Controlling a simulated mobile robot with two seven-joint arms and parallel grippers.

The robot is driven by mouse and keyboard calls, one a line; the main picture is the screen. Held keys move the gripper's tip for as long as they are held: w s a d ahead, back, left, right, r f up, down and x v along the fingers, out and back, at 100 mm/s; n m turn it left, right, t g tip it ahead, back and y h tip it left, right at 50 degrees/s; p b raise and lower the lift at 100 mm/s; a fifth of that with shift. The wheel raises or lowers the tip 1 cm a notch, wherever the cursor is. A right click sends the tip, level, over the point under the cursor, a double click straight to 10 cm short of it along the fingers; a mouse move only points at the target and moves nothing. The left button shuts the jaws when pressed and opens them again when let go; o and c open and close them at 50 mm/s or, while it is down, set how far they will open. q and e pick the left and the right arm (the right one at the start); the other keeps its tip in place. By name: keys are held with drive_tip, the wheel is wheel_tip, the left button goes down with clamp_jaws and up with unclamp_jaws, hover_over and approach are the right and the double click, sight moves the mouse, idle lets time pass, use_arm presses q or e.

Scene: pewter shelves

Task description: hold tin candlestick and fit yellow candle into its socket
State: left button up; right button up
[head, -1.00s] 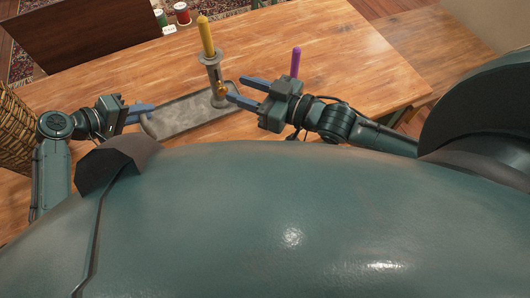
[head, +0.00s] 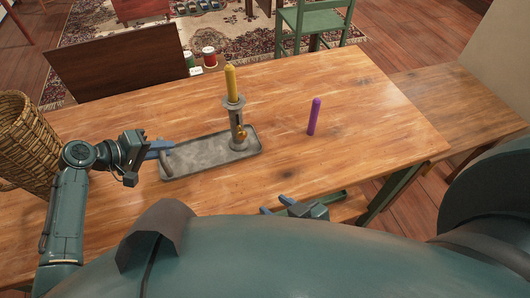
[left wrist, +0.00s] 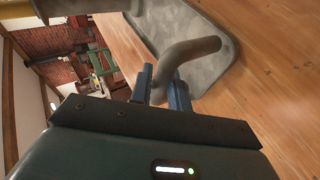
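The tin candlestick is a grey post (head: 237,125) with a wide collar, standing at the right end of a long grey tray-like base (head: 208,156) on the table. The yellow candle (head: 231,80) stands upright in its top; how deep it sits I cannot tell. My left gripper (head: 160,148) is at the base's left end. The left wrist view shows its fingers (left wrist: 162,90) closed around the curved grey handle (left wrist: 188,52). My right gripper (head: 276,205) is open and empty, low near my body, apart from the candlestick.
A purple candle (head: 314,117) stands upright on the table to the right. A wicker basket (head: 25,135) is at the left edge. Red and green spools (head: 209,57) lie beyond the far edge, near a dark chair back (head: 115,65). The table's right side is clear.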

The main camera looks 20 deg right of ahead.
use_arm(q)
drive_tip(key=o, duration=0.5)
drive_tip(key=shift+c, duration=0.2)
drive_tip(key=v, duration=1.2)
drive_tip(key=shift+s+f, duration=0.1)
drive_tip(key=shift+s, duration=0.05)
